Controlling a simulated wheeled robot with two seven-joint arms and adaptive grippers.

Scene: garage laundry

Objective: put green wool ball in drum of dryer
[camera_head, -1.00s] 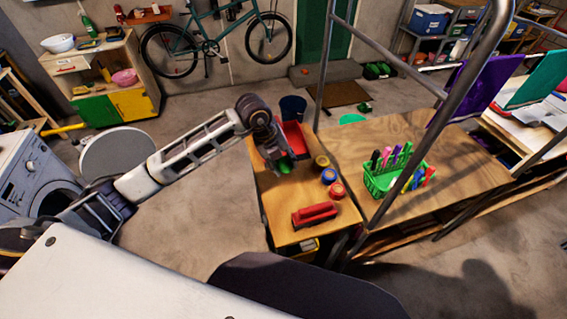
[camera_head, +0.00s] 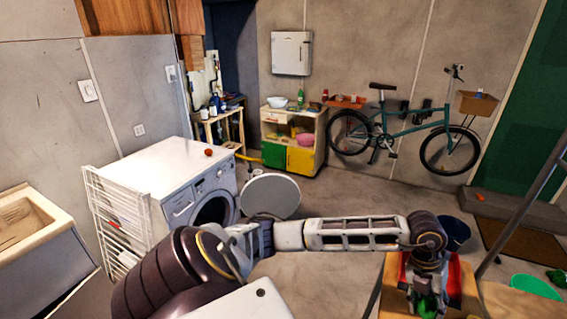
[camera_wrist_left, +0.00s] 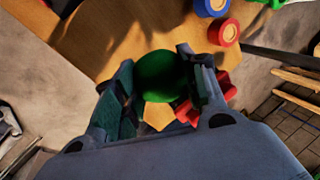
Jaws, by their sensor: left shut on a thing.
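My left gripper (camera_head: 426,290) is shut on the green wool ball (camera_head: 427,306), over the wooden table at the lower right of the head view. In the left wrist view the ball (camera_wrist_left: 160,75) sits between the two fingers, above the table top. The white dryer (camera_head: 165,170) stands at the left of the head view, well away from the gripper. Its round door (camera_head: 270,196) is swung open to the right. The dark drum opening (camera_head: 213,209) shows in its front; the inside is too dark to make out. My right gripper is not in view.
A small red-orange thing (camera_head: 209,152) lies on the dryer top. A white drying rack (camera_head: 122,215) stands left of the dryer. A dark blue bucket (camera_head: 455,232) and a green basin (camera_head: 536,287) stand right of the gripper. Open concrete floor (camera_head: 345,195) lies beyond my left arm.

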